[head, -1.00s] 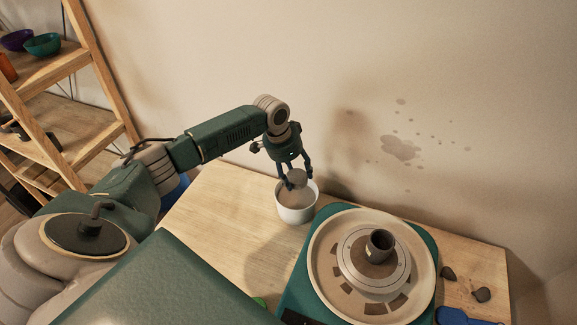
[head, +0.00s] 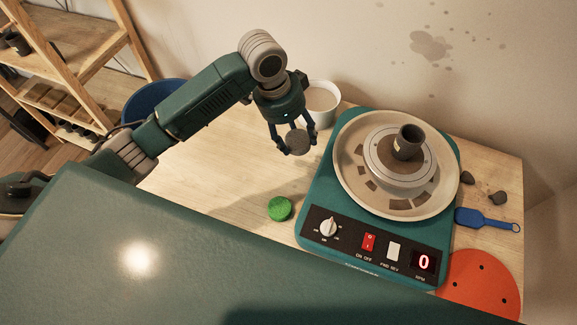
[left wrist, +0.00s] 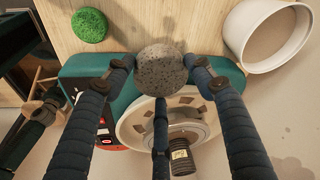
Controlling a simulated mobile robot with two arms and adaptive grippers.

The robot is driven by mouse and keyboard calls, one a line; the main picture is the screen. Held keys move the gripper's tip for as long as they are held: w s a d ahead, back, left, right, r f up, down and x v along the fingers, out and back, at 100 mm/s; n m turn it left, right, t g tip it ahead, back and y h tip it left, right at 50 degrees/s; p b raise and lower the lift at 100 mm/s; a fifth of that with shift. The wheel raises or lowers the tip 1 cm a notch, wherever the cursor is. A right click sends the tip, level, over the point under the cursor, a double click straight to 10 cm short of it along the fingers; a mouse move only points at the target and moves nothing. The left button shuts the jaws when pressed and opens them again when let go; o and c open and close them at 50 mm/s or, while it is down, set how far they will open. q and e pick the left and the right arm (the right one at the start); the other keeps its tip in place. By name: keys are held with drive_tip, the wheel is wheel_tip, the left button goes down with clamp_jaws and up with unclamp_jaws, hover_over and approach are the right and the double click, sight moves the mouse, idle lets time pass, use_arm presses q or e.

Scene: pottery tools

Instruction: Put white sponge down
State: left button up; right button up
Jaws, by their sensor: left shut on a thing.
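The sponge (head: 298,141) is round and looks grey rather than white. My left gripper (head: 294,140) is shut on it and holds it above the table, in front of the white bucket (head: 324,104) and left of the pottery wheel. In the left wrist view the sponge (left wrist: 161,69) sits between the fingertips of my left gripper (left wrist: 160,72). My right gripper is not in view.
A green sponge (head: 280,208) lies on the wooden table (head: 200,176). The teal pottery wheel (head: 322,190) bears a small dark pot (head: 407,142). A blue tool (head: 485,220) and an orange disc (head: 478,285) lie at the right. The table left of the green sponge is clear.

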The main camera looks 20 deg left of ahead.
use_arm(q)
wheel_tip(320, 180, down, 12)
drive_tip(key=shift+r+p, duration=0.25)
drive_tip(key=shift+p, duration=0.25)
wheel_tip(320, 180, down, 4)
drive_tip(key=shift+r, duration=0.1)
drive_tip(key=shift+f, duration=0.45)
drive_tip(key=shift+f, duration=0.1)
drive_tip(key=o, duration=0.5)
drive_tip(key=shift+a+r, duration=0.15)
drive_tip(key=shift+r, duration=0.25)
drive_tip(key=v, duration=1.1)
drive_tip(key=shift+r, duration=0.2)
